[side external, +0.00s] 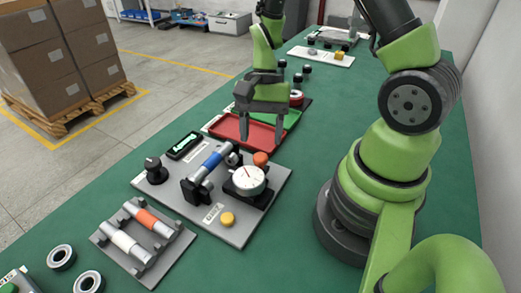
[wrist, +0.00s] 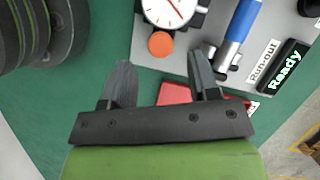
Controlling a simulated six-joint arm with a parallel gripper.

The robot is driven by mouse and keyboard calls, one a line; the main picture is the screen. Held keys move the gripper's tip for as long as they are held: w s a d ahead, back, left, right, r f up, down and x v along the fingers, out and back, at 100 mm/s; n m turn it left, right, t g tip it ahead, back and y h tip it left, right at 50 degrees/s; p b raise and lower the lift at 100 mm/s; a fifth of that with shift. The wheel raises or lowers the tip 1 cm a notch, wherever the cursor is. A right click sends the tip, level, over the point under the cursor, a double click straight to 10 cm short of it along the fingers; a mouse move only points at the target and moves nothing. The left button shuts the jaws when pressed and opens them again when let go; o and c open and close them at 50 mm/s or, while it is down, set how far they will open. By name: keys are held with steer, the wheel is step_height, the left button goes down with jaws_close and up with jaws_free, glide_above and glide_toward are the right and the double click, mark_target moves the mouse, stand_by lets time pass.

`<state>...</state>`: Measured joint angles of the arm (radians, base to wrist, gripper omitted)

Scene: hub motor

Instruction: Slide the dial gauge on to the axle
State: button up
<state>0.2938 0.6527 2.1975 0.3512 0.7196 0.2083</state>
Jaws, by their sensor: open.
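The dial gauge (side external: 248,179), with a white round face, sits on a black mount on the grey plate. It also shows at the top of the wrist view (wrist: 171,8), with an orange knob (wrist: 161,44) beside it. The axle (side external: 211,160), with a blue middle and silver ends, lies in black supports to the left of the gauge. Part of it shows in the wrist view (wrist: 242,20). My gripper (side external: 262,139) is open and empty. It hangs above the table behind the gauge, apart from gauge and axle. Both fingers show in the wrist view (wrist: 161,65).
A small display (wrist: 287,66) reads "Ready". A black knob (side external: 155,170) and a yellow button (side external: 227,219) stand on the plate. A red tray (side external: 222,128) lies behind it. A rack (side external: 110,231) with white and orange cylinders and several bearing rings are nearer the camera.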

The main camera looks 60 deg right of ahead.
mark_target(260, 156)
steer(key=shift+x, duration=2.1)
